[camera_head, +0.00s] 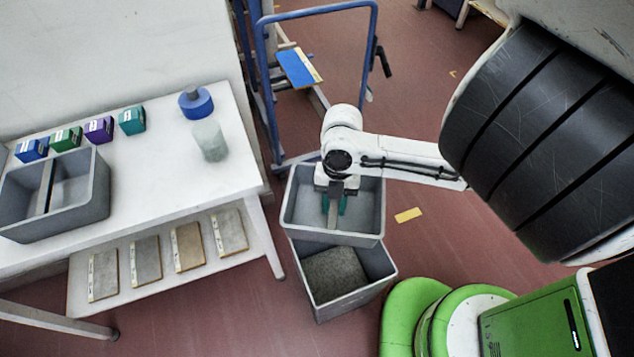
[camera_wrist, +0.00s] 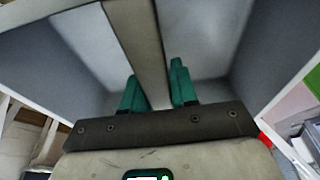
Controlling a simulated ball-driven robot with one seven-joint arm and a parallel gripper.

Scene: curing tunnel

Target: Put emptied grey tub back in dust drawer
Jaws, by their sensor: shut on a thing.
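A grey tub (camera_head: 366,208) with a central divider sits at mid-picture in the head view, and its inside looks empty. It also fills the wrist view (camera_wrist: 215,45). My gripper (camera_head: 335,203) reaches down into it, and its green fingers (camera_wrist: 153,88) stand on either side of the divider, shut on it. Below and in front of the tub is a second grey bin (camera_head: 352,304) holding a rough grey mass. The tub overlaps the back of this bin; I cannot tell whether they touch. No dust drawer can be clearly identified.
A white table (camera_head: 150,190) at left carries another divided grey tub (camera_head: 80,215), several coloured boxes, a blue roll (camera_head: 196,104) and a pale cylinder (camera_head: 210,140). Its lower shelf holds several slabs. A blue frame (camera_head: 262,90) stands behind. A yellow piece (camera_head: 408,215) lies on the floor.

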